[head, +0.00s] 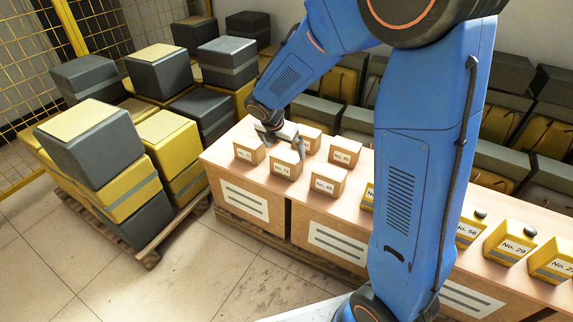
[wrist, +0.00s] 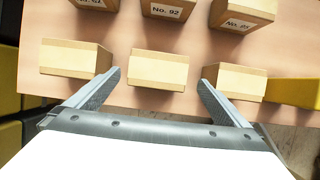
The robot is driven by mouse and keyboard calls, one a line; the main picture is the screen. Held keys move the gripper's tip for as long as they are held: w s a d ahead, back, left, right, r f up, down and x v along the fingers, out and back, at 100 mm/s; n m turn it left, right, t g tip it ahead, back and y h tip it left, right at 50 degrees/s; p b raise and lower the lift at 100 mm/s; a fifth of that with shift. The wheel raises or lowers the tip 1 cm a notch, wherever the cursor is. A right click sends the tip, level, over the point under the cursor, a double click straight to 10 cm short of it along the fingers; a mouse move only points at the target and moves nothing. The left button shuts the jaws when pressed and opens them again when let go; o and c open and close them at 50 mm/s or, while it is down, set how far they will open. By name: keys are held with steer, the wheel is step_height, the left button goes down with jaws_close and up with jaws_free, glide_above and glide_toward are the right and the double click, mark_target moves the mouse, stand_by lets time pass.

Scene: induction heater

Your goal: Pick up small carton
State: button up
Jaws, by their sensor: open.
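Several small tan cartons with white number labels stand on the table, among them a front one (head: 286,165) in the head view. My gripper (head: 282,140) is open above the left group of cartons. In the wrist view its two grey fingers (wrist: 158,88) are spread apart, with a small carton (wrist: 158,70) between and just ahead of them. One carton (wrist: 75,58) lies left of the left finger and another (wrist: 234,80) is by the right finger. Nothing is held. Contact with the cartons cannot be told. The carton named by the task is not marked.
A back row includes a carton labelled No. 92 (wrist: 168,9). Yellow numbered containers (head: 508,243) stand along the right of the table (head: 222,155). Stacked grey and yellow boxes (head: 92,145) are at left. Dark bins line the back. Tiled floor (head: 190,270) is clear in front.

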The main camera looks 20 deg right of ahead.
mark_target(286, 155)
steer(key=x, duration=0.4)
steer(key=shift+w+a+f, duration=0.1)
steer(key=shift+w+f, duration=0.05)
steer(key=shift+f, duration=0.05)
steer(key=shift+c, duration=0.6)
steer(key=c, duration=1.5)
steer(key=shift+r, duration=0.15)
